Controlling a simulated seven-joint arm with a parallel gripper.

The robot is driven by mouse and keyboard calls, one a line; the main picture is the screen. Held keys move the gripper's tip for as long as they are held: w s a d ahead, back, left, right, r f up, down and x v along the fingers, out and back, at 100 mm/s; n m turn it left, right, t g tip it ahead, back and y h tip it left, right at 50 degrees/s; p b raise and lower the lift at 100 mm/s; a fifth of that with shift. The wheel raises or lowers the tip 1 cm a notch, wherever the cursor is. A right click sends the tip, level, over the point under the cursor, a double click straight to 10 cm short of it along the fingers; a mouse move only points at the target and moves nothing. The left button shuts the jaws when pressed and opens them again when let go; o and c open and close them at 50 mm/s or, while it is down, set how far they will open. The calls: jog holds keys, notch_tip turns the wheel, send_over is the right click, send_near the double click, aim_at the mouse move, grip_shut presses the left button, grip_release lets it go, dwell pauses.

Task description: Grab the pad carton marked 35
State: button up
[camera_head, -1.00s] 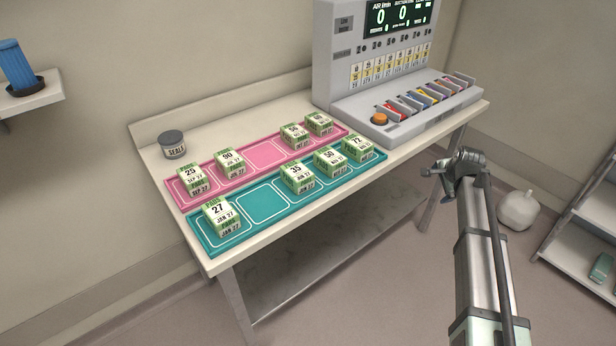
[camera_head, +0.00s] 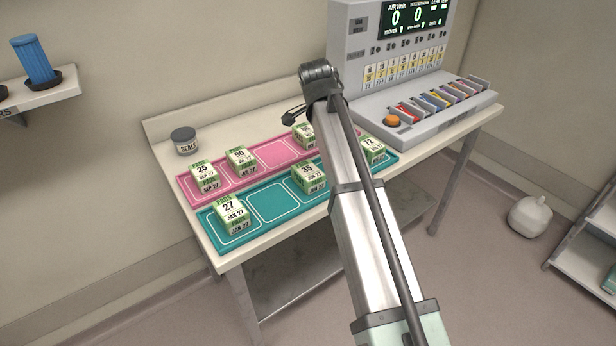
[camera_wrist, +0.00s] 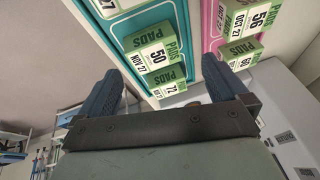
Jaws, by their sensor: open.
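The pad carton marked 35 (camera_head: 309,178) is a small green and white box on the teal tray (camera_head: 238,243). It stands just left of my arm in the head view. My gripper (camera_head: 293,114) is above the pink tray, behind and above the 35 carton and apart from it. In the wrist view my gripper (camera_wrist: 162,88) has its two dark fingers spread with nothing held. That view shows the carton marked 50 (camera_wrist: 156,56) beyond the fingers. A carton cut off at the top left (camera_wrist: 112,5) has no readable number. My arm hides the 50 carton in the head view.
The 27 carton (camera_head: 232,212) and 72 carton (camera_head: 373,150) also stand on the teal tray, with an empty slot left of 35. The pink tray (camera_head: 277,153) holds the 25 (camera_head: 203,175) and 90 (camera_head: 240,159) cartons and others. A grey console (camera_head: 365,80) stands at the right.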

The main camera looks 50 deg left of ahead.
jog(key=n+h, duration=0.1)
send_near(308, 170)
jog(key=v, duration=0.3)
jog(key=shift+h, duration=0.3)
jog(key=x, duration=1.3)
jog(key=shift+a+f, duration=0.1)
jog(key=shift+a, duration=0.2)
jog(key=shift+t, duration=0.3)
jog(key=c, duration=0.8)
